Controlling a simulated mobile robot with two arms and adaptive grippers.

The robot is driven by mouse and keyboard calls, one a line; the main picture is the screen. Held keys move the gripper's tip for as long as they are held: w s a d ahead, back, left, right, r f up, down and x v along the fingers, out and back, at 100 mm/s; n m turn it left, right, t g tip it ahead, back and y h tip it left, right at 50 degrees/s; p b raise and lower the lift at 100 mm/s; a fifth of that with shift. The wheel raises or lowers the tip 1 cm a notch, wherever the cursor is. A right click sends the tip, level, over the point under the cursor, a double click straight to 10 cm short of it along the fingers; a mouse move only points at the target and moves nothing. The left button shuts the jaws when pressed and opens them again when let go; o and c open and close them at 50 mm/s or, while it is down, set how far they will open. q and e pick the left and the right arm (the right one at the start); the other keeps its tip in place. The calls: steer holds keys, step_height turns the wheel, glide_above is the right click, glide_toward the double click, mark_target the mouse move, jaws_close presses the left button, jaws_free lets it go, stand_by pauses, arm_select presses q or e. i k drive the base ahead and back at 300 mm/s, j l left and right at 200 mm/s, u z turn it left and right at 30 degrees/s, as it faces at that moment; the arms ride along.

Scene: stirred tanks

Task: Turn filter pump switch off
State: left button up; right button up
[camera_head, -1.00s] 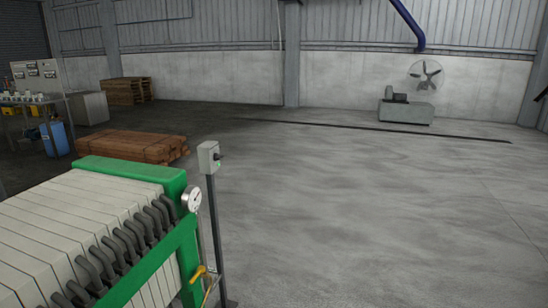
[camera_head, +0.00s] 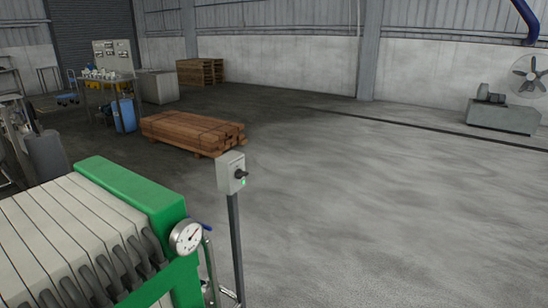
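A light grey switch box (camera_head: 231,173) stands on a dark grey post (camera_head: 236,240) just right of the filter press, near the picture's middle. The green-framed filter press (camera_head: 130,190) with pale plates fills the lower left. A round white pressure gauge (camera_head: 187,236) sits at its near corner. Neither of my grippers shows in the head view.
A stack of brown timber (camera_head: 192,133) lies on the floor behind the switch post. A bench (camera_head: 108,80) with a control panel stands at the back left. A fan (camera_head: 528,75) and a grey machine (camera_head: 503,117) are at the right wall. The floor right of the post is clear.

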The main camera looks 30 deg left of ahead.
mark_target(239, 175)
steer(key=i, duration=2.5)
steer(key=i+u, duration=0.4)
steer(key=i+l+u, duration=0.25)
steer(key=i+u, duration=0.15)
steer(key=i+l+u, duration=0.4)
steer(key=k+j, duration=0.05)
steer(key=j, duration=0.05)
